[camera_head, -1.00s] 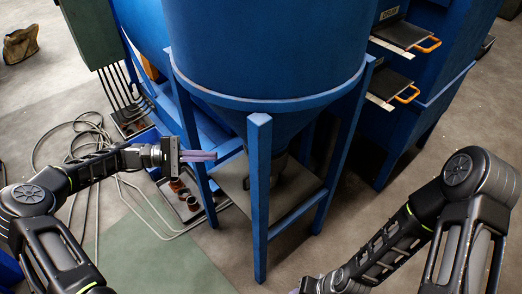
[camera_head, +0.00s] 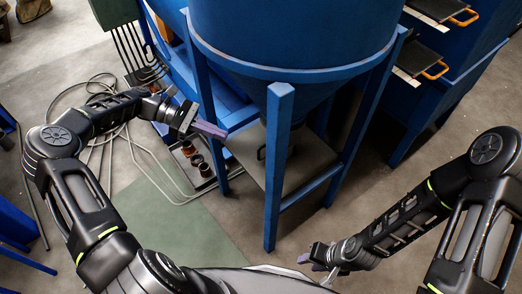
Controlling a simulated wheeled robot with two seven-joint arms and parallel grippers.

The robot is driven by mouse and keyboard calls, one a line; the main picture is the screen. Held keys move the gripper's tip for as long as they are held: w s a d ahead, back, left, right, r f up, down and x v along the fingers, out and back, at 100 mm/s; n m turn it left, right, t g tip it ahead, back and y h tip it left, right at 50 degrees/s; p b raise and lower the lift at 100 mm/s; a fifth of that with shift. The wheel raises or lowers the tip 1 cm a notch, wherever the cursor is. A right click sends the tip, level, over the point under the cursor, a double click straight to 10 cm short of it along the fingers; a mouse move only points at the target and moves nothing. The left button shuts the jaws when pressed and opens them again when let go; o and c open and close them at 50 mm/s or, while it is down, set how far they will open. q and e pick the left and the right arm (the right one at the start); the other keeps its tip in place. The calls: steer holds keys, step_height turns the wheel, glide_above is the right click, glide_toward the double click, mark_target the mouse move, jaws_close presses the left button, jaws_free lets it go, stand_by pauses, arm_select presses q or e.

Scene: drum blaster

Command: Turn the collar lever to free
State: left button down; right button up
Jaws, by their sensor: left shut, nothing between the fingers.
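The blue hopper (camera_head: 295,35) stands on blue legs, its cone narrowing to a dark outlet low between them. A small dark curved shape (camera_head: 261,152) shows beside the outlet; I cannot tell whether it is the collar lever. Much of the outlet is in shadow and behind the front leg. My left gripper (camera_head: 210,129) is shut and empty, its purple fingers pointing right near the hopper's left legs. It is apart from the outlet in the picture. My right gripper (camera_head: 305,258) is low, right of the front leg's foot; its finger opening is not clear.
The front leg (camera_head: 275,180) and lower braces bound the space under the hopper. Several small brown cups sit in a tray (camera_head: 188,170) on the floor. Grey cables (camera_head: 100,85) lie at left. Blue cabinets with orange-handled trays (camera_head: 420,62) stand at right.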

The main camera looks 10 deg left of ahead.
arm_select(q)
steer(key=b+x, duration=0.9)
steer(key=x, duration=0.4)
steer(key=shift+d, duration=0.25)
steer(key=shift+w, duration=0.1)
steer(key=d+t+p, duration=0.1)
steer(key=d+p, duration=0.1)
steer(key=d, duration=0.1)
steer(key=d+n+t+p, duration=0.1)
steer(key=d+p, duration=0.1)
steer(key=shift+s+d, duration=0.2)
steer(key=shift+d, duration=0.2)
